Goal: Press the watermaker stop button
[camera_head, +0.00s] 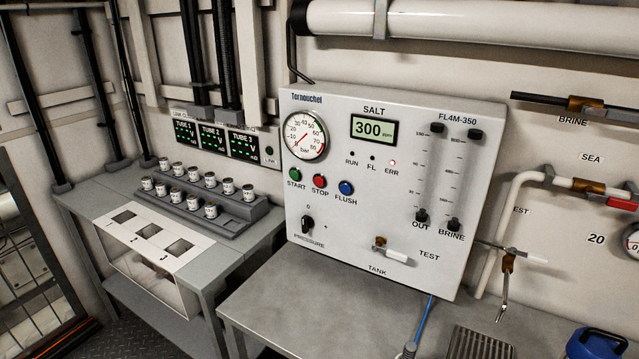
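The watermaker panel (350,225) is a white upright box standing at the back of a grey bench. Its red STOP button (320,181) sits between the green START button (295,174) and the blue FLUSH button (346,188), below the round pressure gauge (304,136). The display (374,130) reads 300 ppm. A black pressure knob (307,224) is below the buttons. Neither of my grippers is in view, and nothing covers the STOP button.
The grey bench (290,305) is clear in front of the panel, with a metal grate (478,344) and blue container (597,345) at right. A rack of small cans (205,200) stands on the left table. A tank valve (390,250) protrudes from the panel.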

